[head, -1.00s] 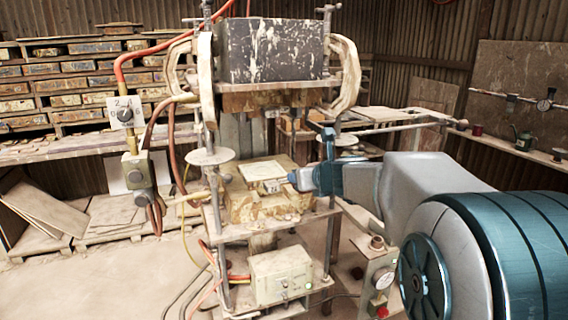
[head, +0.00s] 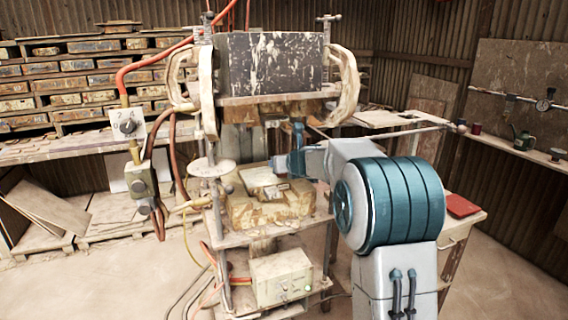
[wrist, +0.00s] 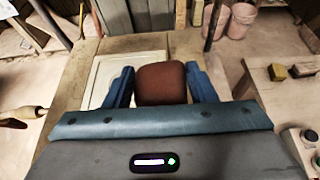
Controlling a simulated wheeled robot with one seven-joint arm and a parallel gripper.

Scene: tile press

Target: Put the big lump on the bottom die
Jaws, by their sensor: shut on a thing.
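My gripper (wrist: 160,76) is shut on a reddish-brown rounded lump (wrist: 161,84), with one blue finger on each side of it. The bottom die (wrist: 112,72) is a pale square with a raised rim, partly hidden by the left finger and the lump. In the wrist view the lump overlaps the die's right side. The lump is not clear in the head view.
The dark upper press block (head: 275,58) hangs over the die, with posts at both sides. A pressure valve with hoses (head: 138,165) stands at left. A side table (wrist: 276,92) at right holds small blocks (wrist: 277,72). Buckets (wrist: 240,20) stand on the floor beyond.

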